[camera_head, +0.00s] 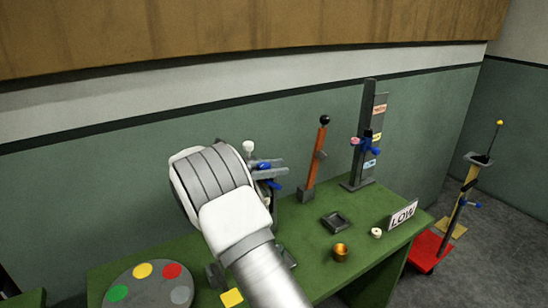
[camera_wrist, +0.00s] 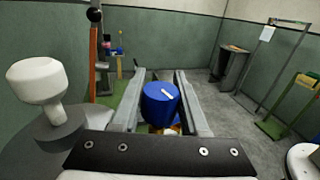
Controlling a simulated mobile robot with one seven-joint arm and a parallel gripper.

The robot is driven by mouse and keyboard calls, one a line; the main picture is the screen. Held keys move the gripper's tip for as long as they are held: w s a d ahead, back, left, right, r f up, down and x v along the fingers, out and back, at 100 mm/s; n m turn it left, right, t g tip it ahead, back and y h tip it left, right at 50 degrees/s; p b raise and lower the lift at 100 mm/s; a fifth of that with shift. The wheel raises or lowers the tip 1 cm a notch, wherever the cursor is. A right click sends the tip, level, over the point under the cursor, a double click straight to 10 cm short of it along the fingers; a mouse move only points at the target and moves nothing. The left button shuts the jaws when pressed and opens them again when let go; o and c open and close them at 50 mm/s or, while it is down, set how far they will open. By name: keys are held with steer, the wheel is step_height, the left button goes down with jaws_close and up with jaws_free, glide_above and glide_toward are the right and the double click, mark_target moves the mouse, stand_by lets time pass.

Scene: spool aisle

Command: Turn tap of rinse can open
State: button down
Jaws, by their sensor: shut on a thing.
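My gripper (camera_head: 276,170) is over the green table in the head view, left of the orange lever. In the wrist view its two grey fingers (camera_wrist: 160,74) stand either side of a blue cylindrical knob (camera_wrist: 160,106) with a white bar on top, and are shut on it. I take this knob to be the tap. In the head view, blue parts (camera_head: 275,185) show at the gripper. A white knob (camera_wrist: 38,82) on a dark grey round top (camera_wrist: 40,150), perhaps the rinse can's lid, is at left in the wrist view. The can's body is mostly hidden behind my arm.
An orange lever (camera_head: 315,158) and a dark post (camera_head: 363,140) stand right of my gripper. A dark tray (camera_head: 336,222), brass cup (camera_head: 341,252), white ring (camera_head: 376,233) and LOW sign (camera_head: 403,215) are nearer. A grey disc (camera_head: 150,292) with coloured spots is at left.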

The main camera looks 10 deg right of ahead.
steer(key=shift+s+m+g+p, duration=0.1)
steer(key=shift+m+g+p, duration=0.25)
steer(key=shift+g, duration=0.35)
steer(key=shift+c, duration=2.1)
jaws_free()
steer(key=a+p, duration=0.1)
steer(key=a, duration=1.6)
steer(key=shift+w+a, duration=0.15)
steer(key=shift+w, duration=0.3)
